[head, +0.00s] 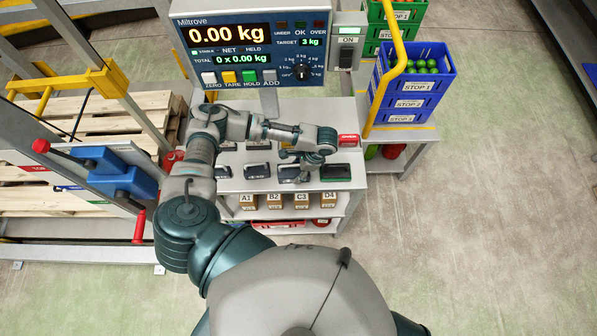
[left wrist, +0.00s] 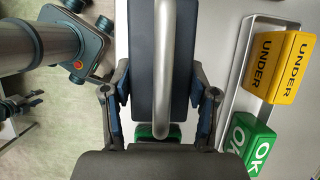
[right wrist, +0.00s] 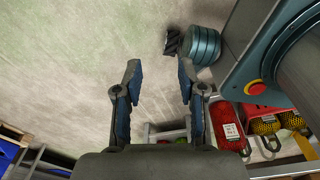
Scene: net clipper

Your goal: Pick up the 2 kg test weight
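In the left wrist view a dark block with a long silver handle (left wrist: 164,75) lies between the fingers of my left gripper (left wrist: 160,85). It looks like a test weight, but no mass marking can be read. The fingers are spread along its two sides; whether they touch is unclear. In the head view my left gripper (head: 303,165) is low over the weighing table, and several dark blocks with handles, such as one weight (head: 257,170), stand to its left. My right gripper (right wrist: 159,80) is open and empty, facing the floor.
UNDER (left wrist: 280,65) and OK (left wrist: 252,142) blocks stand in a rack beside the held-over block. The scale display (head: 250,45) reads 0.00 kg. Blue crates (head: 415,85) are stacked at right. Labelled boxes (head: 274,201) sit on the shelf below. Floor at right is clear.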

